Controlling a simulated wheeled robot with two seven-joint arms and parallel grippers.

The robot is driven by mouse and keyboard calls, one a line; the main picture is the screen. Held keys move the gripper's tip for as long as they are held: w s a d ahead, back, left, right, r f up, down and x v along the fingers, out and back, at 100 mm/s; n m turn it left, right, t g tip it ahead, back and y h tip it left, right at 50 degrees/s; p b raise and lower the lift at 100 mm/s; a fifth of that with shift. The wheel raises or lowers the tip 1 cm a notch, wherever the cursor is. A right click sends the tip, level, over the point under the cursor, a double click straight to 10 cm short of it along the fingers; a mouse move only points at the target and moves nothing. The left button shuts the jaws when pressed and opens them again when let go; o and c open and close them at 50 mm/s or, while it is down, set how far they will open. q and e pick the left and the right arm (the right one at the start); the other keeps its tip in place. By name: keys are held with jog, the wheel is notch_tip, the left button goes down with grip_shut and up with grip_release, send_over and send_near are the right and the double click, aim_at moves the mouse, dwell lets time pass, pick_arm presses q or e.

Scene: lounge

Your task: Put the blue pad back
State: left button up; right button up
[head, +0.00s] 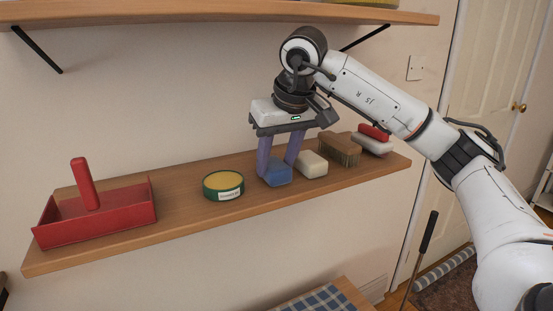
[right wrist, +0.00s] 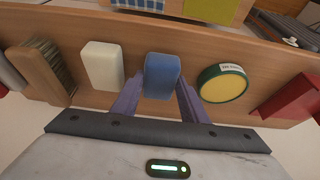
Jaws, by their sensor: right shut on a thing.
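The blue pad (head: 277,174) is on the wooden shelf (head: 130,236), between the green-and-yellow tin (head: 222,187) and the white pad (head: 312,164). My right gripper (head: 277,168) reaches down from above, with its purple fingers on either side of the blue pad, shut on it. In the right wrist view the blue pad (right wrist: 162,75) sits between the two fingertips (right wrist: 160,98). Whether the pad rests on the shelf or is slightly raised, I cannot tell. My left gripper is not in view.
A red tray with an upright handle (head: 97,210) stands at the shelf's left end. A brown brush (head: 340,148) and a red-and-white item (head: 373,140) are right of the white pad. An upper shelf (head: 230,12) runs above. Bare shelf lies between tray and tin.

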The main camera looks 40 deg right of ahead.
jog(key=shift+f, duration=0.2)
jog(key=o, duration=1.1)
jog(key=shift+o, duration=0.2)
jog(key=shift+r, duration=0.1)
jog(key=shift+r, duration=0.25)
jog(key=v, duration=0.6)
jog(key=shift+a+r, duration=0.1)
jog(key=shift+r, duration=0.1)
jog(key=p+v, duration=0.3)
jog(key=v, duration=0.2)
jog(key=shift+s+r, duration=0.1)
jog(key=shift+r, duration=0.1)
